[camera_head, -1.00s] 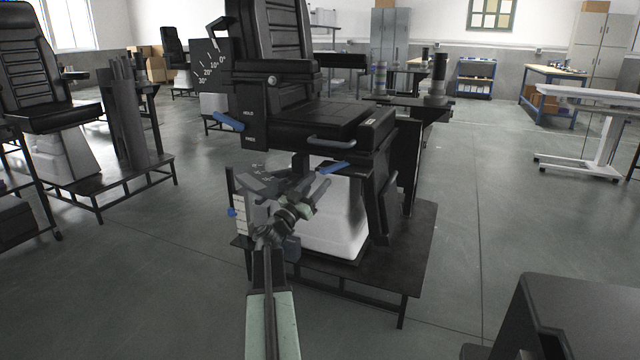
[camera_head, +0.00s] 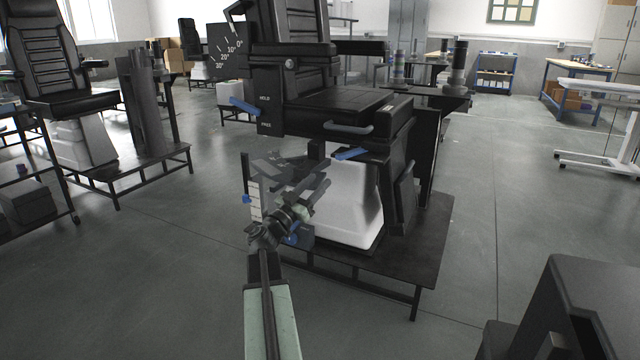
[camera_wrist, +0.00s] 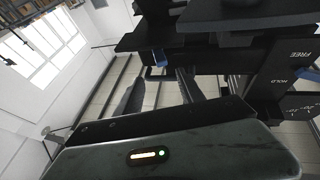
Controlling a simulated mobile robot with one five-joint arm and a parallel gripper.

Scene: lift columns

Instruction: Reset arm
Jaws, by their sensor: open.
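My arm rises from the bottom of the head view, and my gripper (camera_head: 318,182) is at its end, in front of the white pedestal below the black seat. It looks empty. In the wrist view my gripper (camera_wrist: 160,92) shows two dark fingers spread apart with nothing between them. The black seat unit (camera_head: 335,108) has blue levers, a dial plate (camera_head: 228,50) and HOLD and FREE lettering on its side. The seat's underside and side panel (camera_wrist: 275,75) fill the upper right of the wrist view. I cannot tell whether the gripper touches anything.
The seat stands on a low black platform (camera_head: 420,235) with legs. Another black chair (camera_head: 45,60) stands on the left. A dark box-shaped object (camera_head: 590,310) is at the lower right. Open grey floor (camera_head: 510,190) lies to the right, with a white-framed table (camera_head: 600,120) beyond.

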